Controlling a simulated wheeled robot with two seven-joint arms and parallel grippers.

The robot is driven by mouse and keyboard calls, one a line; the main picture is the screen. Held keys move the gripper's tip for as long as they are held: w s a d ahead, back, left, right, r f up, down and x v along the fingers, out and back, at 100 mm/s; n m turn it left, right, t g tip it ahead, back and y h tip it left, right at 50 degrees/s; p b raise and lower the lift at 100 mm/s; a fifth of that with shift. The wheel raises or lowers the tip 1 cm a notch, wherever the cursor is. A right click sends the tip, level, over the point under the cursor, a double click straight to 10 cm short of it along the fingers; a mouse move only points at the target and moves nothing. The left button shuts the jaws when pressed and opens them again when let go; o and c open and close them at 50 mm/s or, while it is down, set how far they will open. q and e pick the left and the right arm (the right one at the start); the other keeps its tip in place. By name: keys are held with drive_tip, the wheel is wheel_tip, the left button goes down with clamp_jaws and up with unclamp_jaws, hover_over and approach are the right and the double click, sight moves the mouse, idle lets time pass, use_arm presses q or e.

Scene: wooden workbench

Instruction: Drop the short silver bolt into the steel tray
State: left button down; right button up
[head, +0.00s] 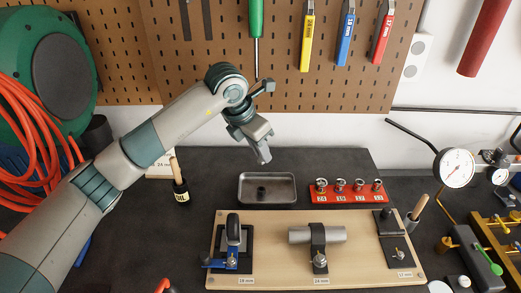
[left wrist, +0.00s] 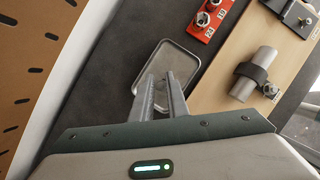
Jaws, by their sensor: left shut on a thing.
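The steel tray (head: 278,178) is a shallow grey rectangular dish on the dark bench top. It also shows beyond my fingers in the left wrist view (left wrist: 172,55). My left gripper (head: 264,158) points down above the tray's back edge, apart from it. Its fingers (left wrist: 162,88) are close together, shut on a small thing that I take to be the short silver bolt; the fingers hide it. A small dark patch shows on the tray floor; I cannot tell whether it is a shadow or an object. My right gripper is not in view.
A red holder (head: 348,197) with several small fittings stands right of the tray. A wooden board (head: 278,265) with clamped parts lies in front. A dial gauge (head: 455,168) stands right. The pegboard (head: 290,90) rises behind.

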sight(259, 163)
use_arm(q)
drive_tip(key=shift+s+r, duration=0.15)
idle(0.3)
drive_tip(key=shift+f+b, duration=0.55)
drive_tip(key=shift+f, duration=2.5)
drive_tip(key=c, duration=1.6)
unclamp_jaws()
drive_tip(key=shift+c, duration=0.2)
drive_tip(key=shift+r, duration=0.15)
